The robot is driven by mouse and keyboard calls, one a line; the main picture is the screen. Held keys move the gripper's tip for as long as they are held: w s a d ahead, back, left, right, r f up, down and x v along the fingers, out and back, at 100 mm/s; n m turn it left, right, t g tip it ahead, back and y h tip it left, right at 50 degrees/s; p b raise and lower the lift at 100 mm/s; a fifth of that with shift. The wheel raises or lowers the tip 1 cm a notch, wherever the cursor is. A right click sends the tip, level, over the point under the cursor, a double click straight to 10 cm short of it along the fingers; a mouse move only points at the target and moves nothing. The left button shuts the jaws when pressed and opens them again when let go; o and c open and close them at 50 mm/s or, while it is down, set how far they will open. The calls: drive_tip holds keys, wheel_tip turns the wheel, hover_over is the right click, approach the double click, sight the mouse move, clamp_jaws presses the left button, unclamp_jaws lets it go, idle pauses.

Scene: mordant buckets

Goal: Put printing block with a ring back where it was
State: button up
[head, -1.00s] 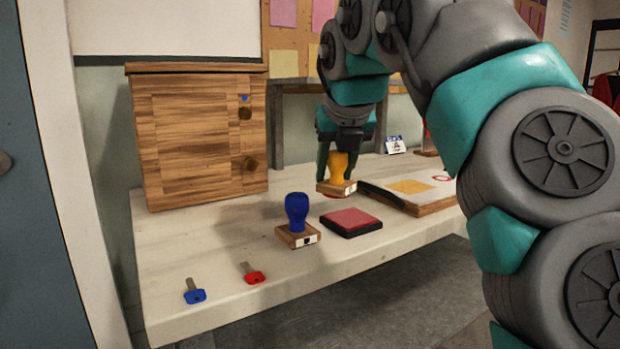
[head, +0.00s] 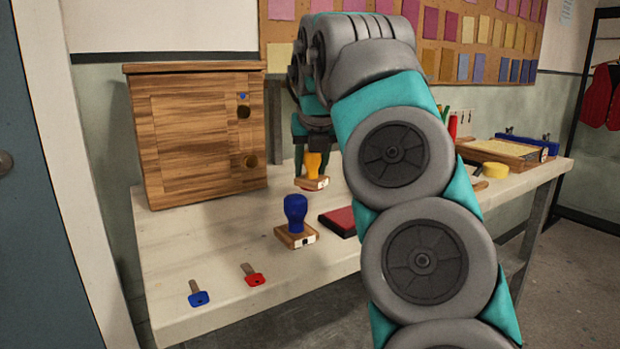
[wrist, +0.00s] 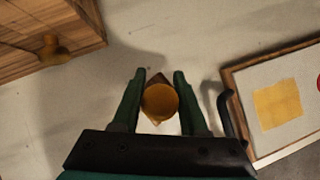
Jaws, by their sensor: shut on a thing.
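The printing block with a yellow handle (head: 313,164) has a wooden base with a small mark on its front face. My gripper (head: 313,150) is shut on its handle and holds it upright above the table. In the wrist view the round yellow knob (wrist: 160,101) sits between the green fingers. Another block with a blue handle (head: 296,213) stands on the table in front, with a dark mark on its base.
A wooden cabinet (head: 200,135) stands at the left back. A red ink pad (head: 340,222) lies beside the blue block, partly behind my arm. A blue key (head: 198,297) and a red key (head: 253,277) lie at the front. A board with a yellow square (wrist: 277,104) lies right of my gripper.

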sight(315, 158)
drive_tip(key=shift+a+f+b, duration=0.1)
drive_tip(key=shift+f+b, duration=0.2)
drive_tip(key=shift+f, duration=1.05)
drive_tip(key=o, duration=1)
drive_tip(key=shift+f, duration=0.1)
drive_tip(key=shift+o, duration=0.2)
drive_tip(key=shift+r, duration=0.2)
drive_tip(key=p+v, duration=0.1)
drive_tip(key=v, duration=0.8)
drive_tip(key=shift+s, duration=0.15)
drive_tip(key=shift+s+d+r, duration=0.3)
drive_tip(key=shift+s+r, duration=0.05)
drive_tip(key=shift+r, duration=0.2)
drive_tip(key=shift+s+r, duration=0.35)
drive_tip(key=shift+r, duration=0.2)
drive_tip(key=shift+a, duration=0.1)
